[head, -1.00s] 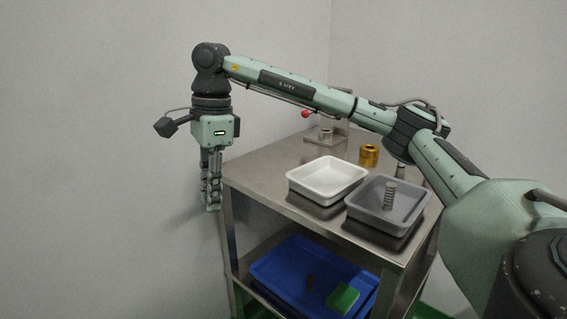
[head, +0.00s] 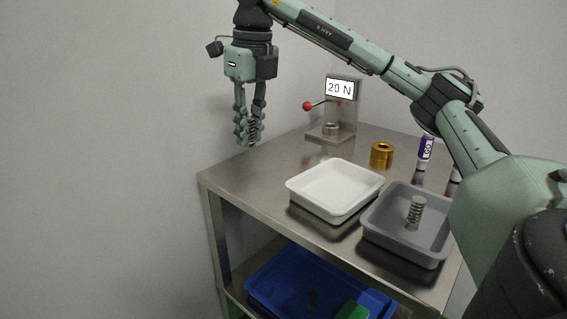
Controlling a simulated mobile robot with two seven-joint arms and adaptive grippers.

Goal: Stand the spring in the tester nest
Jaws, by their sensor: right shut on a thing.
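My right gripper (head: 249,140) is shut on a small metal coil spring (head: 253,128), which hangs roughly upright between its fingers. It is above and beyond the table's left edge, to the left of the tester. The tester (head: 347,112) stands at the back of the table, with a display reading 20 N and a red-knobbed lever (head: 308,106) on its left. Its nest (head: 331,128) is a short metal ring on the base, and I see no spring standing in it. My left gripper is out of view.
A white tray (head: 310,205), empty, sits at the table's front. A blue tray (head: 275,294) is on the lower shelf. The steel tabletop (head: 270,166) is clear at left.

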